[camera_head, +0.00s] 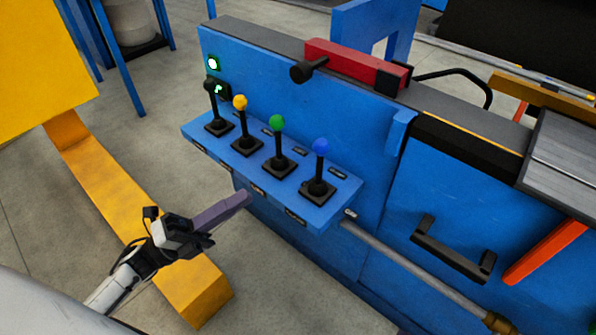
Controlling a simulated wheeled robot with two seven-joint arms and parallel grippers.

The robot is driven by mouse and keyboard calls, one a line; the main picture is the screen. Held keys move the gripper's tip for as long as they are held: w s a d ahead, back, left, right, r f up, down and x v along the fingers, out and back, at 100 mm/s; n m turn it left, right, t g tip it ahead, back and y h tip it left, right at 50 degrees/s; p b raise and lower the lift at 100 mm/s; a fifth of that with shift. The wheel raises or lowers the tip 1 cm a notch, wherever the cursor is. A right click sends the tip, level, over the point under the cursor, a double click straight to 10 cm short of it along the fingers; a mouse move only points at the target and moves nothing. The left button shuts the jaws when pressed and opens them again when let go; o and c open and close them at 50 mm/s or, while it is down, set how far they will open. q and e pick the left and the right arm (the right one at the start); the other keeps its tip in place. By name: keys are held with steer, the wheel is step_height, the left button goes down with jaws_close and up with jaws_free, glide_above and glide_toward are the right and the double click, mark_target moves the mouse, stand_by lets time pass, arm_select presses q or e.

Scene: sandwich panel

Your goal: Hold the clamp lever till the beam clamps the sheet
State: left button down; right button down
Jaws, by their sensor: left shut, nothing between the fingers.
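Four levers stand in a row on a blue control shelf (345,190): one with a black knob (210,86), one yellow (240,102), one green (277,122) and one blue (321,146). All look near upright. The labels are too small to read, so I cannot tell which is the clamp lever. My left gripper (244,198) is shut and empty, below and in front of the shelf's left half, apart from the levers. My right gripper is out of view. I cannot make out the clamp beam or the sheet for certain.
A green lamp (213,63) glows on the blue machine above the levers. A red bar (350,63) lies on top. A black handle (452,248) and a metal pipe (410,265) are at right. A yellow beam (105,190) lies left, with open floor between.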

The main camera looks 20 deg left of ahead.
mark_target(319, 168)
arm_select(q)
steer(key=shift+r, duration=0.1)
steer(key=x, duration=1.4)
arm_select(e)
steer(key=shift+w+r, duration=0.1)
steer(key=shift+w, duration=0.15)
